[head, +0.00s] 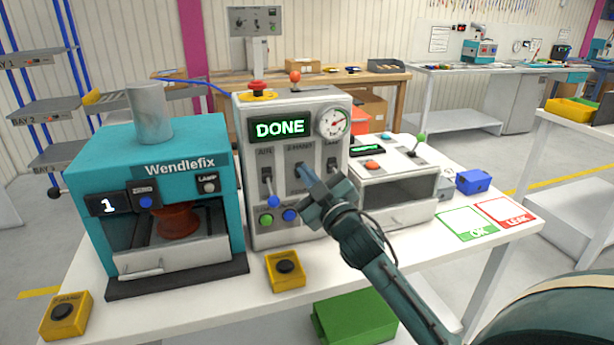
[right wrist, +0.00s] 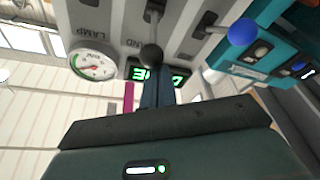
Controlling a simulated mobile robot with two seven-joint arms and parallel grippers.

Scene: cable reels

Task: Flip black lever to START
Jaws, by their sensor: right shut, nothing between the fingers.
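The grey control box (head: 259,108) shows a green DONE display (head: 280,129) and a row of levers. The black ball-ended lever (right wrist: 151,54) shows in the right wrist view, between the blue-balled lever (right wrist: 242,32) and the LAMP label. In the head view my right gripper (head: 303,172) covers most of this middle lever. My right gripper is shut and empty, its fingertips close to the black ball in the right wrist view (right wrist: 154,80). I cannot tell whether they touch, nor which position the lever is in. My left gripper is out of view.
A teal Wendlefix machine (head: 190,154) stands left of the box. A grey tester (head: 397,190) with a green-balled lever stands right. Yellow button boxes (head: 285,271) sit at the front. Green OK and red LEAK mats (head: 505,213) lie at the right. A pressure gauge (head: 334,123) is beside the display.

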